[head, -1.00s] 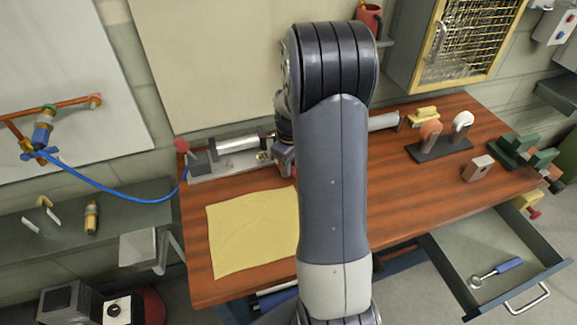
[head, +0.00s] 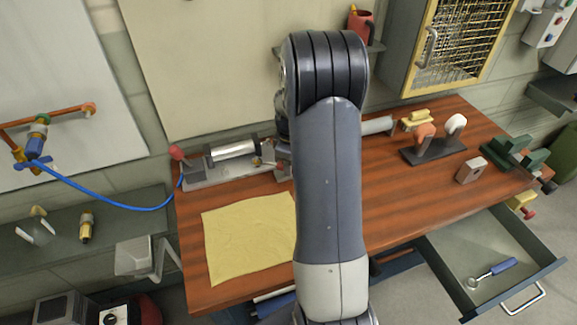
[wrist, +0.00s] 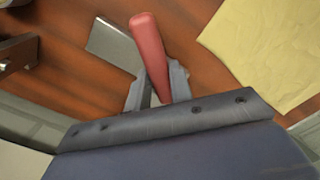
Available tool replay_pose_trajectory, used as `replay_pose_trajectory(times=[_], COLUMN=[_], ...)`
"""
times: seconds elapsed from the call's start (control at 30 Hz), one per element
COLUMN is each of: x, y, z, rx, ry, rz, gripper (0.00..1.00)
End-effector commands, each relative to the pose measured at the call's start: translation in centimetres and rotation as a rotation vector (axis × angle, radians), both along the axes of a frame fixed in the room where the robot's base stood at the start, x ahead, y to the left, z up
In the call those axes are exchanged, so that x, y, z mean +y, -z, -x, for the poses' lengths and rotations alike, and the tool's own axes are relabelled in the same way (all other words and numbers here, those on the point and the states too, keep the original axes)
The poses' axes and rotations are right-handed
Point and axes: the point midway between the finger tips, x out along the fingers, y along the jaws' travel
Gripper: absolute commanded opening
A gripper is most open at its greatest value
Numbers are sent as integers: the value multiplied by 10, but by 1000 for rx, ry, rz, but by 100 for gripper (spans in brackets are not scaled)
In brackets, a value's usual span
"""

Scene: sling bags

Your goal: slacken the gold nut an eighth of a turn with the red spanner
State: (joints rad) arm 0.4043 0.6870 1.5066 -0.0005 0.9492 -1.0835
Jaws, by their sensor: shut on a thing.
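My gripper (wrist: 157,85) shows in the wrist view, its two grey fingers closed around a red handle, which I take to be the red spanner (wrist: 148,45). The handle sticks out beyond the fingers; the spanner's working end cannot be made out. In the head view my arm hides most of the gripper, which is at the right end of a grey fixture (head: 200,177) with a silver cylinder, at the back left of the workbench. A small brassy spot beside that cylinder may be the gold nut (head: 257,161); it is too small to tell. I cannot tell whether the spanner touches it.
A yellow cloth (head: 248,240) lies on the wooden workbench (head: 400,215) in front of the fixture. A red knob (head: 177,151) stands at the fixture's left end. A blue-handled tool (head: 492,272) lies in the open drawer (head: 455,250) at right.

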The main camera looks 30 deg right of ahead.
Motion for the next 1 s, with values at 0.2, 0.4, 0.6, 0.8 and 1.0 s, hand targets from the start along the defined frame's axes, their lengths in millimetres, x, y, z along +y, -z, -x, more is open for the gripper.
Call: replay_pose_trajectory(times=[0.2, 0.4, 0.6, 0.8, 1.0], x=[-5, -6, -7, -14, -19], y=[0, 0, -1, -1, -1], z=[-5, -5, -7, -14, -21], rx=[-2, -3, -3, -3, -3], ry=[-61, -64, -86, -178, -257], rz=[1, 2, 2, 2, 1], gripper=[0, 0, 0, 0, 0])
